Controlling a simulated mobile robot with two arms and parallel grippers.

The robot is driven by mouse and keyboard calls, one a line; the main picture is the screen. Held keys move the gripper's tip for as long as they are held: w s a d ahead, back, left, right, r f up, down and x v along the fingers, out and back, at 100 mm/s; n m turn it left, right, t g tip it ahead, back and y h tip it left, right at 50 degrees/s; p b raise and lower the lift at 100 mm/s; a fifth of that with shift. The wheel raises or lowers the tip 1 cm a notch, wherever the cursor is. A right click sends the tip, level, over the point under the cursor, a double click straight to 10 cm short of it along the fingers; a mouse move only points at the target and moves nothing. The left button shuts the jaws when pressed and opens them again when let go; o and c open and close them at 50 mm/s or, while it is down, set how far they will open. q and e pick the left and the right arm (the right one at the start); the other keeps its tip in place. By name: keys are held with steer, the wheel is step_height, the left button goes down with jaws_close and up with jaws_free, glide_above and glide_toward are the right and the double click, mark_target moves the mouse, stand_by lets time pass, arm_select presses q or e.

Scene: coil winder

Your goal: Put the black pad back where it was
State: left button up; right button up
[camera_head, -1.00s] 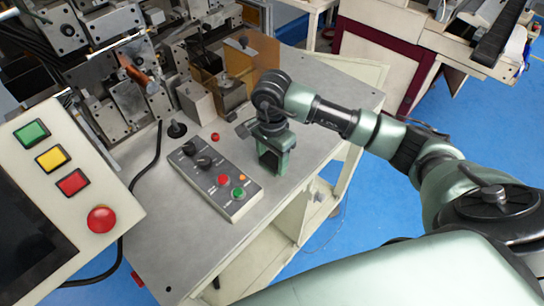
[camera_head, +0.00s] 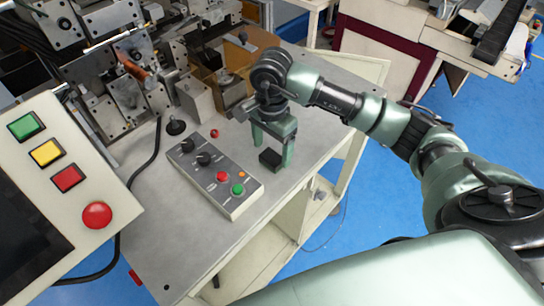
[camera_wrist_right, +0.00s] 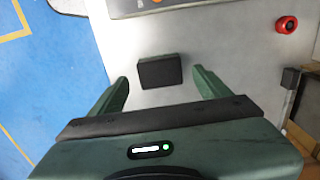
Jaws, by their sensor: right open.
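The black pad (camera_head: 270,159) lies flat on the grey tabletop, to the right of the grey control box. My right gripper (camera_head: 271,158) is open above it, with its green fingers pointing down on either side of the pad. In the right wrist view the pad (camera_wrist_right: 160,71) sits between and a little beyond the two fingertips (camera_wrist_right: 162,84), with a gap on both sides, so the fingers do not seem to touch it. My left gripper is not in view.
The control box (camera_head: 215,178) with knobs and buttons stands just left of my right gripper. A red button (camera_head: 214,133) sits behind it on the grey table (camera_head: 190,245). The winding machine (camera_head: 130,75) fills the back left. The table's right edge is close to the pad.

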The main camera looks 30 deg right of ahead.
mark_target(272, 156)
step_height(272, 156, up, 9)
steer(key=b, duration=0.2)
steer(key=shift+f, duration=0.2)
stand_by(1.0)
